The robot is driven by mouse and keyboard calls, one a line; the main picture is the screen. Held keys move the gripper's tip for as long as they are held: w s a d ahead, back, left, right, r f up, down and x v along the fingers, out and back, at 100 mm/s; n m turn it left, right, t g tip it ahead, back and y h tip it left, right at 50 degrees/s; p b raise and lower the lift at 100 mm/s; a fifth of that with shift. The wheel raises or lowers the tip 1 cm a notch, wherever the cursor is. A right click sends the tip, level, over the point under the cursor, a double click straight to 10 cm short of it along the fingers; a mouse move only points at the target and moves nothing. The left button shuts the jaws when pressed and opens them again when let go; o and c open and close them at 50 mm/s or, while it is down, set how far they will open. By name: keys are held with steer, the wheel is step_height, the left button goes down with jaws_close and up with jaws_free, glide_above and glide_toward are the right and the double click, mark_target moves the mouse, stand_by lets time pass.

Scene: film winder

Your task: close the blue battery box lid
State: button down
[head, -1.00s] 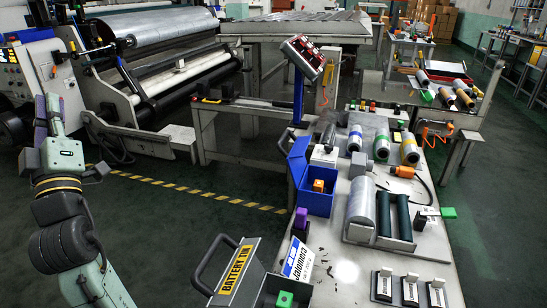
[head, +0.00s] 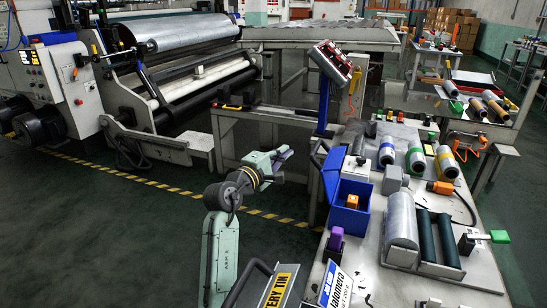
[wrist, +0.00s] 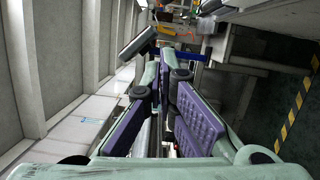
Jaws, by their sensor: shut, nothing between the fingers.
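The blue battery box (head: 346,218) stands on the left edge of the workbench in the head view. Its blue lid (head: 330,173) is open, tilted up on the box's left side. An orange block (head: 352,201) sits inside the box. My gripper (head: 284,153) is left of the lid, near lid height in the picture and apart from it. It is shut and empty. In the wrist view its purple-padded fingers (wrist: 164,72) reach forward. A blue strip (wrist: 192,56) shows past the fingertips; I cannot tell whether it is the lid.
A purple block (head: 335,239) and a "BATTERY TIN" case (head: 272,290) are near the box's front. A metal roll (head: 401,231) lies to its right. A blue post with a red display (head: 333,60) rises behind. Open floor lies left of the bench.

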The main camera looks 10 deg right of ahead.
steer(key=shift+s+d+r+p, duration=0.1)
steer(key=shift+d+p, duration=0.15)
steer(key=shift+d, duration=0.65)
steer(key=shift+w+d+r+p, duration=0.1)
steer(key=shift+d+p, duration=0.1)
steer(key=shift+d, duration=0.7)
steer(key=shift+s+d+r+p, duration=0.1)
steer(key=shift+d+p, duration=0.15)
steer(key=shift+d, duration=0.65)
steer(key=shift+d, duration=0.1)
